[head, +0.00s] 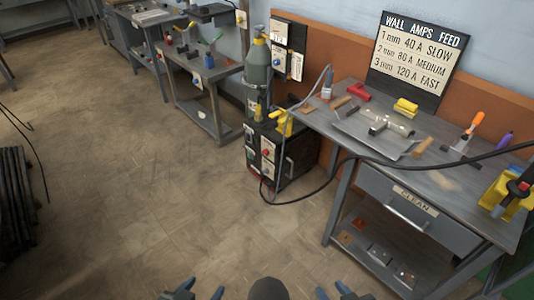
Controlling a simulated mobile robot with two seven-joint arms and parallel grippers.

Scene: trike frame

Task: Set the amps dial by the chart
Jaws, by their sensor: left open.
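The chart (417,55) on the wall above the right bench reads "WALL AMPS FEED": 1 mm 40 A slow, 2 mm 80 A medium, 3 mm 120 A fast. A dark welding machine (291,163) stands on the floor left of that bench. Its front has pale panels (268,150) with small knobs, one reddish; which is the amps dial, and its setting, are too small to tell. My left gripper (202,291) is open and empty at the bottom edge, far from the machine. My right gripper (334,291) is also at the bottom edge, fingers apart and empty.
A grey gas cylinder (258,68) stands behind the machine. A black cable (345,165) loops from it across the right bench (460,182), which holds tools and metal parts. Another bench (215,72) is at the back. Dark bars (15,195) lie at left. The middle floor is clear.

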